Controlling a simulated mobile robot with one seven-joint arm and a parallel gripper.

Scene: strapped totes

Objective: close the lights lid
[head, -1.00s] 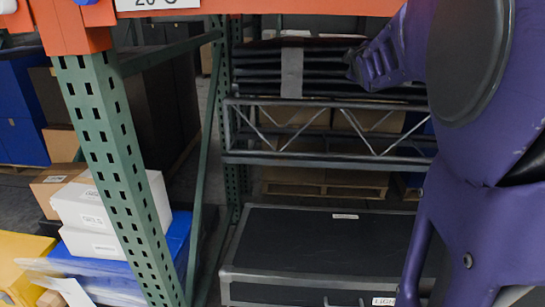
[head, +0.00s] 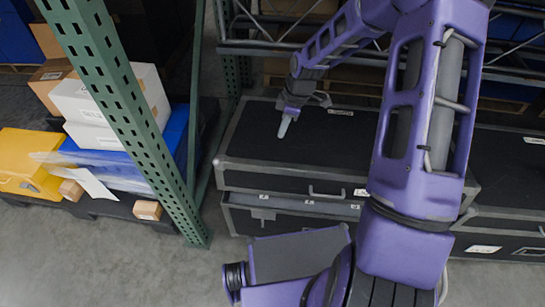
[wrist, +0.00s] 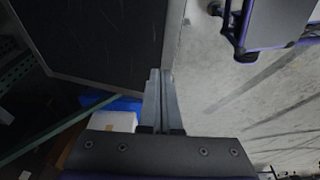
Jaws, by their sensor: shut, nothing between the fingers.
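The black case with the grey metal edge (head: 330,150) stands on the right of the green post in the head view. The label is too small to read now. The black panel with its grey edge also fills the upper left of the wrist view (wrist: 95,40). My gripper (head: 284,130) points down over the left part of the panel. In the wrist view its fingers (wrist: 160,75) are together and empty. I cannot tell whether the tips touch the panel.
A lower black case part (head: 290,212) sits under the top one; I cannot tell if they are separate cases. Another black case (head: 510,170) stands at the right. A green post (head: 115,95), white boxes (head: 90,105) and a yellow bin (head: 25,160) are at left. Floor shows in front.

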